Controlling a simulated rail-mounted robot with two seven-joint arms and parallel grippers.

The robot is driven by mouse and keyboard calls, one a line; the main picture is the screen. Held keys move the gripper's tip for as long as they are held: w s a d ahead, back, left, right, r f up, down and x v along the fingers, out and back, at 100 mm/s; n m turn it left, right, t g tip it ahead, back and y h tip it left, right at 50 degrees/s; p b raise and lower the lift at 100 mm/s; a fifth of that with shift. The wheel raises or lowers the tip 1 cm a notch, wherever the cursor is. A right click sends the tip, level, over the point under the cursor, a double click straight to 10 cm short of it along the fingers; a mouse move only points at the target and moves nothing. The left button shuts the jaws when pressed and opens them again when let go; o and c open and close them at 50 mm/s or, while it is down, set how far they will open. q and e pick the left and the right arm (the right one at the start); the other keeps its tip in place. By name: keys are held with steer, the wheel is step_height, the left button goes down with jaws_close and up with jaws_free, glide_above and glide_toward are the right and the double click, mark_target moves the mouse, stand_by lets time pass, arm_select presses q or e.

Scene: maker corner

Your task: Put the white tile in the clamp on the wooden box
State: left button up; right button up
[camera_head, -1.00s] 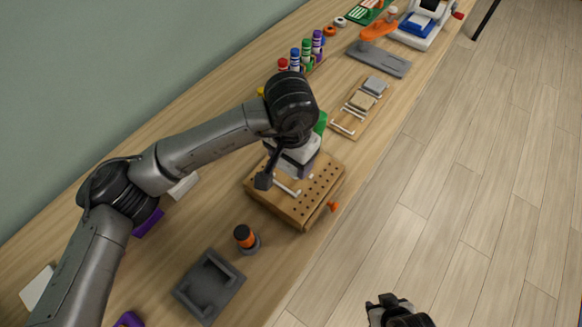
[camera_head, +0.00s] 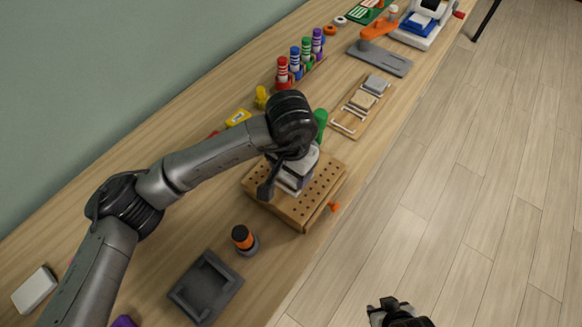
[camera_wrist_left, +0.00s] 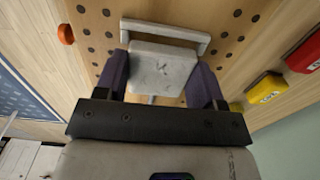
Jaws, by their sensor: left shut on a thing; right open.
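The wooden box (camera_head: 326,184) with rows of dark holes stands near the table's front edge. My left gripper (camera_wrist_left: 162,82) is shut on the white tile (camera_wrist_left: 163,68), with a finger at each side of it. The gripper (camera_head: 290,182) is over the box's top. The clamp's white bar (camera_wrist_left: 166,29) shows on the box just beyond the tile's far edge in the left wrist view. I cannot tell whether tile and bar touch. In the head view the gripper hides the clamp. My right gripper (camera_head: 388,308) is open and empty over the floor.
An orange knob (camera_head: 334,207) sticks out from the box's front. A black-and-orange cylinder (camera_head: 243,238) and a grey tray (camera_head: 207,286) stand left of the box. A tile rack (camera_head: 351,121), a green-topped item (camera_head: 320,119) and several coloured bottles (camera_head: 295,62) are behind it.

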arm_select(q)
steer(key=shift+f+b, duration=0.3)
steer(key=o, duration=0.8)
steer(key=shift+c, duration=0.2)
steer(key=shift+o, duration=1.1)
steer(key=shift+f, duration=0.15)
